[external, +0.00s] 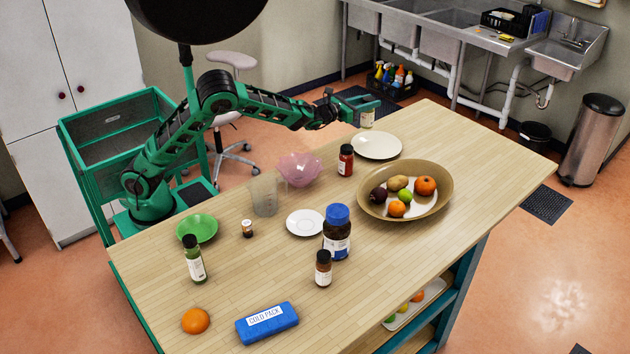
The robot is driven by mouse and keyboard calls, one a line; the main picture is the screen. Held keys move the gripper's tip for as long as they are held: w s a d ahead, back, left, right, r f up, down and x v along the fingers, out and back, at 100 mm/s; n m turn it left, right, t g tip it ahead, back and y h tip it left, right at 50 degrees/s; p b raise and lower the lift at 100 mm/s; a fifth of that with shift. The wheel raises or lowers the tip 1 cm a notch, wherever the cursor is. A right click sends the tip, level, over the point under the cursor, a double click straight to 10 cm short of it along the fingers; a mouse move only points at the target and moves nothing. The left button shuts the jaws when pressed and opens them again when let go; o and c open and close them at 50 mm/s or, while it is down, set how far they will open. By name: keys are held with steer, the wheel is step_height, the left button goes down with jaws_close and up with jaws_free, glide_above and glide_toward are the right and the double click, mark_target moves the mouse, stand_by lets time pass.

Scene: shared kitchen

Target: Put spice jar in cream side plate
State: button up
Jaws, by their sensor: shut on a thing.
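My gripper (366,108) is shut on a small spice jar (367,119) with a pale label. Most of the jar is hidden by the fingers; its lower part shows beneath them. The cream side plate (377,146) lies flat and empty at the far edge of the table. In the picture, the jar appears just above the plate's far rim, apart from it. Its exact height over the table is hard to tell.
A red jar with a dark lid (346,160) stands just left of the plate. A wide bowl of fruit (445,196) is in front. A pink bowl (299,169), clear beaker (264,195) and white saucer (305,222) are nearby. The table's right end (490,150) is clear.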

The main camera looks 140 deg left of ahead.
steer(key=w+f, duration=0.3)
steer(key=f, duration=0.3)
steer(key=shift+w+d, duration=0.15)
steer(key=shift+w, duration=0.1)
steer(key=shift+f, duration=0.1)
steer(key=o, duration=1.2)
steer(key=shift+f, duration=0.1)
steer(key=d, duration=0.5)
step_height(320, 180, up, 7)
steer(key=shift+s, duration=0.4)
